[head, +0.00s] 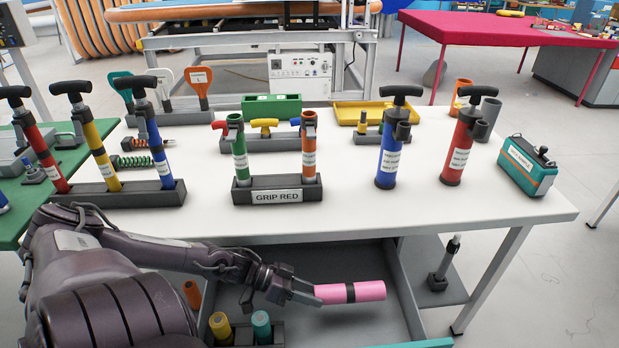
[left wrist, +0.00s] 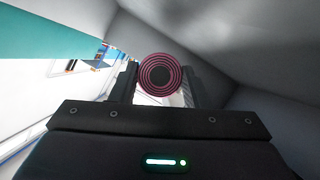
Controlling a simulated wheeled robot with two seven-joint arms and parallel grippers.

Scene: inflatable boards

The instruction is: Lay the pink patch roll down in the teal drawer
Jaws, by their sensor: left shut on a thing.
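The pink patch roll (head: 368,291) has a black band around its middle and lies roughly level in the head view. My left gripper (head: 312,294) is shut on its left end. In the left wrist view the roll (left wrist: 160,76) shows end-on as dark and pink rings between the two fingers (left wrist: 160,88). The open drawer (head: 412,305) below the white table has grey walls and a teal front edge, which shows at the bottom of the head view. The roll is over the drawer's inside; whether it touches the floor I cannot tell. My right gripper is out of view.
A dark holder with yellow and teal rolls (head: 262,326) stands in the drawer's left part. The drawer's middle is clear around the roll. The white table (head: 340,212) above carries several hand pumps and a rack labelled GRIP RED (head: 278,196). A small pump (head: 445,262) stands right of the drawer.

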